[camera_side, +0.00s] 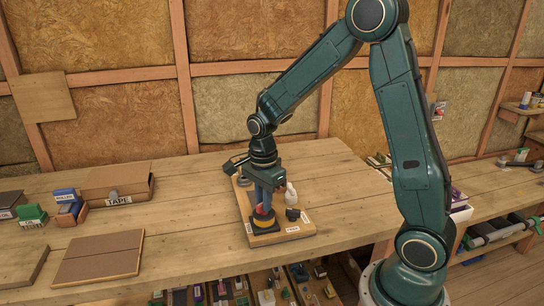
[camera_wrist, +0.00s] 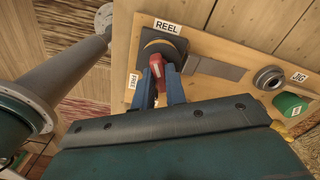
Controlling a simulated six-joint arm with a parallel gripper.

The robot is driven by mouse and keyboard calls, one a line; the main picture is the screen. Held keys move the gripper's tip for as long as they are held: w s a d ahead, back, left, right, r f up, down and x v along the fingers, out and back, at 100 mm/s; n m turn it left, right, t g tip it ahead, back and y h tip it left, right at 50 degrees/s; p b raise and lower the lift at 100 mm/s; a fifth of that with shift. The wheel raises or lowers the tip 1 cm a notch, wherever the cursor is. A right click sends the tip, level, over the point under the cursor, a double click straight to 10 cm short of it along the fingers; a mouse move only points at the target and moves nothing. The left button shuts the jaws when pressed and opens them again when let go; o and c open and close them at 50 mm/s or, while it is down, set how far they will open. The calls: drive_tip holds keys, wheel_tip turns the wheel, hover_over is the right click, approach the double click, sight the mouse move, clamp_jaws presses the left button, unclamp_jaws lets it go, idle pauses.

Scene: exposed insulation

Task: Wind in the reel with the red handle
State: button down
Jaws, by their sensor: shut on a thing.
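The reel (camera_side: 264,224) has a yellow rim and a dark square base, and stands at the front left corner of a wooden board (camera_side: 285,231). In the wrist view the reel (camera_wrist: 177,46) sits beside a label reading REEL, with a grey strip running from it to the right. Its red handle (camera_wrist: 156,66) stands between the blue fingers of my gripper (camera_wrist: 159,80). My gripper (camera_side: 265,205) points down over the reel and is shut on the red handle. The fingers hide part of the handle and of the reel.
A round grey fitting (camera_wrist: 268,77) and a green cylinder (camera_wrist: 290,104) are on the board. A TAPE box (camera_side: 117,189) and a brown panel (camera_side: 99,256) lie to the left. The bench between is clear.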

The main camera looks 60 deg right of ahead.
drive_tip(key=c, duration=1.4)
unclamp_jaws()
drive_tip(key=shift+c, duration=0.2)
wheel_tip(320, 180, up, 14)
drive_tip(key=s+a+r+n+t, duration=0.1)
drive_tip(key=s+a+n+t, duration=0.1)
drive_tip(key=s+n, duration=0.7)
drive_tip(key=s+a+r+n+t, duration=0.2)
drive_tip(key=s+a+n+t, duration=0.1)
drive_tip(key=s+n, duration=0.6)
drive_tip(key=a+n, duration=0.1)
drive_tip(key=n, duration=0.2)
drive_tip(key=shift+a+t, duration=0.2)
drive_tip(key=shift+t, duration=0.1)
